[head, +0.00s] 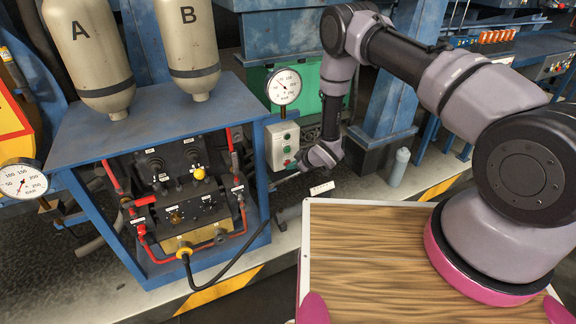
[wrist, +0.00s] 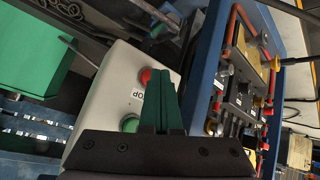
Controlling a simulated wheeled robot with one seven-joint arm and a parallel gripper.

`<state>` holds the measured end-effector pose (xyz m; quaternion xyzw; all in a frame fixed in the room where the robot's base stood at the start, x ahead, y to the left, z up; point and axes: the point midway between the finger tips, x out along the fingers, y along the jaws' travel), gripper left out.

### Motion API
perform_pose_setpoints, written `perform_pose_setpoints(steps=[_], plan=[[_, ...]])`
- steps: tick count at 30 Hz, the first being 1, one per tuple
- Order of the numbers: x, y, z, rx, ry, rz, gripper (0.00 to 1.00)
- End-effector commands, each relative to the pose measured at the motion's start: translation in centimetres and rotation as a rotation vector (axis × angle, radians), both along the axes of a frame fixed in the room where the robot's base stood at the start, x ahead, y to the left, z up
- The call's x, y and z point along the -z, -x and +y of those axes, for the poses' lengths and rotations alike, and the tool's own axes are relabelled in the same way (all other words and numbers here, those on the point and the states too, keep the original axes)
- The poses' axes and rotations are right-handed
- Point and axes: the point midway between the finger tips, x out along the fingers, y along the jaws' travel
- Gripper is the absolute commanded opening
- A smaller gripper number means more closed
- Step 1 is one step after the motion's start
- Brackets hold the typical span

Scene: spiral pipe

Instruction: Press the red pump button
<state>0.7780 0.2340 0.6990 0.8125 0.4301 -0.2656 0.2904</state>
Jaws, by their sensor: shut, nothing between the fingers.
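The pale control box (head: 282,146) stands at the right side of the blue frame in the head view; its buttons are small there. In the wrist view the box (wrist: 108,100) shows a red button (wrist: 146,76) with a partly hidden label ending in "OP" beside it, and a green button (wrist: 131,124) closer to the gripper's base. My gripper (wrist: 166,82) has its dark green fingers together and empty. In the picture its tips overlap the box's edge just right of the red button; contact cannot be told. In the head view my gripper (head: 294,167) is beside the box's lower right.
The blue frame (head: 165,103) holds a valve panel (head: 180,208) with red pipes and a black hose. Tanks A (head: 88,50) and B (head: 188,40) stand on top. A round gauge (head: 283,86) is above the box. A grey bottle (head: 399,167) stands right of my gripper.

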Motion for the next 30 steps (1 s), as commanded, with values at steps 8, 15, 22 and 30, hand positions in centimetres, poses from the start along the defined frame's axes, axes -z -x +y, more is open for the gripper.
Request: perform_pose_setpoints(steps=[8,15,22,30], plan=[[0.0,0.0,0.0,0.000,-0.002,-0.002,0.00],[-0.1,0.8,-0.5,0.001,-0.002,-0.001,0.00],[-0.1,1.3,-0.7,0.000,-0.001,-0.002,0.00],[-0.1,1.7,-1.0,0.000,0.000,0.000,0.00]])
